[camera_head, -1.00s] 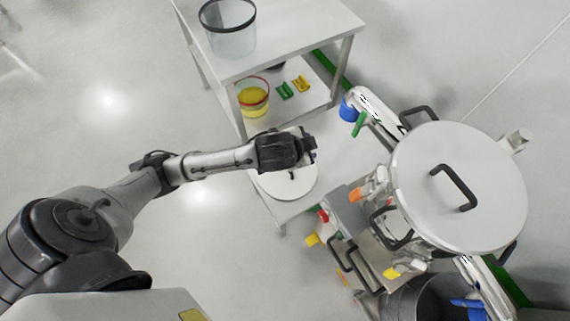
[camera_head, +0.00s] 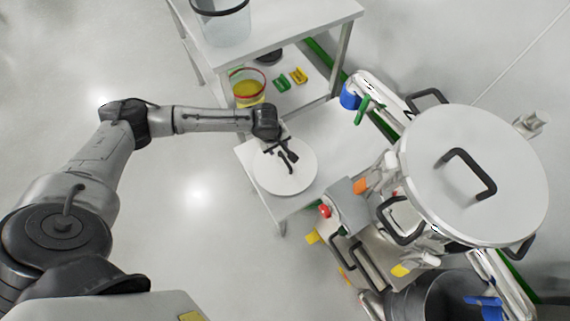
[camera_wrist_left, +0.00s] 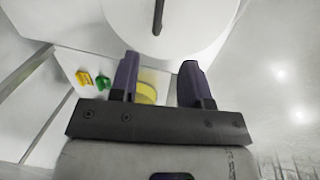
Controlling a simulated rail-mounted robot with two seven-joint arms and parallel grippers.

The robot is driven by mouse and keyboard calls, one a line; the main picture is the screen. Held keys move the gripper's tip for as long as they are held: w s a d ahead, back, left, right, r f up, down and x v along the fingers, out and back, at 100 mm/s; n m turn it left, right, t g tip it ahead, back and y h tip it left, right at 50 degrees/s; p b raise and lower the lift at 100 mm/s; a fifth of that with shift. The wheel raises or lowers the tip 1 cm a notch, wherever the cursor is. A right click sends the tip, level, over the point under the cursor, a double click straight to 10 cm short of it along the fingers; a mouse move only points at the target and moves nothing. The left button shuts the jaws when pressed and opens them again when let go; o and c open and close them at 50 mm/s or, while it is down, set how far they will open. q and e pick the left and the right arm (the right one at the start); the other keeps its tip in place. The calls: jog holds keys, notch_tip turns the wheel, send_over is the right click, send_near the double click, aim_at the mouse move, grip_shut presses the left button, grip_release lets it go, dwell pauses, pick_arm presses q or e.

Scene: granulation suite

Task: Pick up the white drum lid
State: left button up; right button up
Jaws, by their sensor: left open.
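The white drum lid (camera_head: 270,180) is a round white disc with a dark bar handle (camera_head: 290,165), lying on a low white table. My left gripper (camera_head: 280,150) is over the lid's far part, close to the handle. In the left wrist view the lid (camera_wrist_left: 195,25) fills the top, with its handle (camera_wrist_left: 158,14) upright ahead of the fingers. The two fingers of the gripper (camera_wrist_left: 161,72) are apart with nothing between them. I cannot tell the exact height of the fingers above the lid. My right gripper is not in view.
A large vessel with a handled white lid (camera_head: 520,180) stands to the right. A taller white table (camera_head: 290,25) holds a clear container (camera_head: 222,25); its lower shelf holds a yellow-filled bowl (camera_head: 247,88) and green and yellow pieces. Open floor (camera_head: 190,240) lies left.

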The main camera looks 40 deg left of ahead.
pick_arm(q)
jog(key=b, duration=0.4)
send_over(284, 158)
jog(key=s, duration=0.1)
jog(key=f, duration=0.7)
jog(key=shift+s+f, duration=0.15)
jog(key=shift+s, duration=0.05)
jog(key=shift+w+f, duration=0.15)
jog(key=shift+f, duration=0.45)
jog(key=f+b, duration=0.3)
jog(key=shift+w+f, duration=0.15)
jog(key=shift+w, duration=0.25)
jog(key=shift+w+d+f+b, duration=0.15)
jog(key=shift+f+b, duration=0.4)
jog(key=shift+f, duration=0.3)
jog(key=shift+c, duration=1.3)
grip_shut()
